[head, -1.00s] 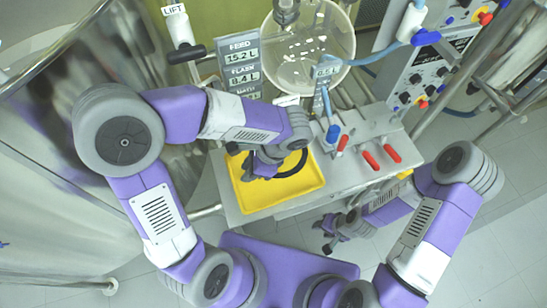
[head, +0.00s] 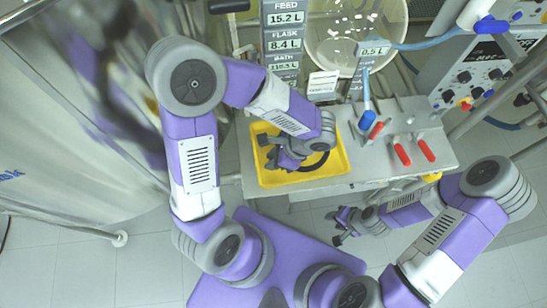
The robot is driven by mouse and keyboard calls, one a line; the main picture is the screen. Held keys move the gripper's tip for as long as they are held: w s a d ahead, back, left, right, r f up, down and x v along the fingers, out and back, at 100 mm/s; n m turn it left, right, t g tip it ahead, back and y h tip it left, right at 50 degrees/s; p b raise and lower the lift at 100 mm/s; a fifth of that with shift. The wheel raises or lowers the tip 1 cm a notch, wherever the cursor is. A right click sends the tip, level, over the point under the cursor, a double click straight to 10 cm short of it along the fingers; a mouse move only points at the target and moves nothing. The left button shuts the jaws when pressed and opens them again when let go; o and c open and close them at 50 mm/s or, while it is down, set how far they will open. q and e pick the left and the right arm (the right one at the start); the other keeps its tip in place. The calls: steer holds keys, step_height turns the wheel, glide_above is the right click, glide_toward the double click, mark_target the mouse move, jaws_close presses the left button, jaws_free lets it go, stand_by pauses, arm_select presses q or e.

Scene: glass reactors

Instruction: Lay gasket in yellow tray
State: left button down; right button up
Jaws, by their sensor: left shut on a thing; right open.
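The yellow tray (head: 332,173) sits on the metal bench near its left front. The black ring gasket (head: 318,163) shows as a dark curve over the tray, partly hidden by my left gripper. My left gripper (head: 277,158) is shut on the gasket, inside the tray's outline. Whether the gasket touches the tray floor I cannot tell. My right gripper (head: 337,228) is open and empty, below the bench's front edge, away from the tray.
A glass vessel (head: 350,40) and a readout panel (head: 284,35) stand behind. A large steel tank (head: 60,130) fills the left.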

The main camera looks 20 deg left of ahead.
arm_select(q)
steer(key=c, duration=1)
jaws_free()
steer(key=shift+f, duration=0.1)
steer(key=shift+o, duration=0.2)
steer(key=shift+r, duration=0.3)
steer(key=p+v, duration=0.4)
steer(key=v, duration=0.7)
steer(key=shift+d+r, duration=0.25)
steer(key=shift+r, duration=0.05)
